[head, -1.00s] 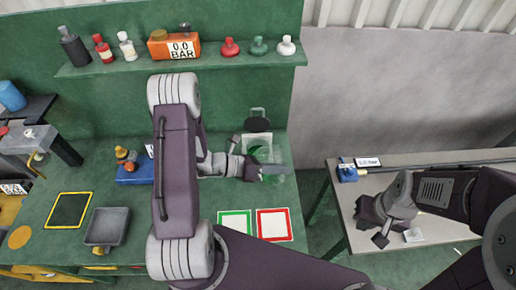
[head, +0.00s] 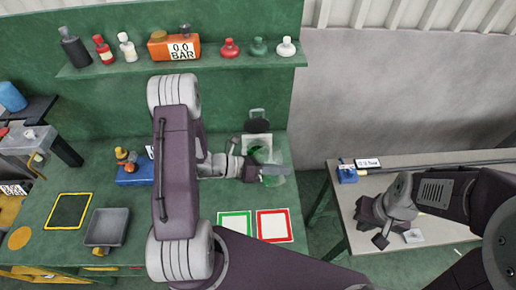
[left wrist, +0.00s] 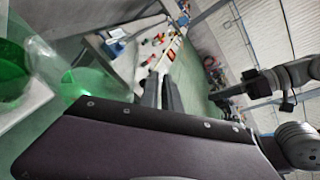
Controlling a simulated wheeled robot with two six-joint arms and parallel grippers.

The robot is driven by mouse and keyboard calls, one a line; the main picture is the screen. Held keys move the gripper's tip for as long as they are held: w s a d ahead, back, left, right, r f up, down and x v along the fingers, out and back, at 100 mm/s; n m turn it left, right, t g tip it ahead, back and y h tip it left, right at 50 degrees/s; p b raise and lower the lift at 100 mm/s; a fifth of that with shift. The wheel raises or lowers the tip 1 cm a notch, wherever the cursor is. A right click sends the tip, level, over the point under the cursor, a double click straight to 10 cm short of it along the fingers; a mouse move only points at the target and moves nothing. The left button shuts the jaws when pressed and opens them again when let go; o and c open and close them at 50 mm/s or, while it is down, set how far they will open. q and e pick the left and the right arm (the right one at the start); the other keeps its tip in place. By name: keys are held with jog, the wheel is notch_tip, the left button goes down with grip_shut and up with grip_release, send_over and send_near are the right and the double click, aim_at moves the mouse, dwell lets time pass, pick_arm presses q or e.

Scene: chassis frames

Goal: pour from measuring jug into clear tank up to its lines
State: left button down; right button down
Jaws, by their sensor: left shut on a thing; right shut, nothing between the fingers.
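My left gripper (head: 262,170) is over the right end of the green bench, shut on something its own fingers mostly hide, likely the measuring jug. A pale clear vessel (head: 278,181) shows by its fingertips. Behind it, green liquid shows in a clear container (head: 262,150) by a white plate. In the left wrist view, a large vessel of green liquid (left wrist: 12,72) is at the left edge, and a smaller clear vessel with green low in it (left wrist: 75,88) is nearer the fingers. Fill lines are too small to tell. My right gripper (head: 380,238) is shut and empty over the grey table.
A green-framed card (head: 235,223) and a red-framed card (head: 273,225) lie in front of the left gripper. A grey tray (head: 107,227) and a blue block (head: 134,172) are to the left. A blue device (head: 347,173) stands on the grey table (head: 440,165). A gap separates the tables.

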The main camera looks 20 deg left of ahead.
dwell(0.5)
pick_arm(q)
jog(key=s+d+f+m+t+y+b, duration=0.1)
jog(key=s+d+f+m, duration=0.1)
jog(key=f, duration=0.3)
jog(key=s+d+f+m+t+y+b, duration=0.1)
jog(key=s+d+f+m+y, duration=0.1)
jog(key=f, duration=0.4)
jog(key=shift+s+d+m, duration=0.3)
jog(key=shift+s+m, duration=0.05)
jog(key=shift+m, duration=0.35)
jog(key=shift+t, duration=0.3)
notch_tip(320, 180, up, 5)
jog(key=p, duration=0.5)
jog(key=shift+f, duration=0.1)
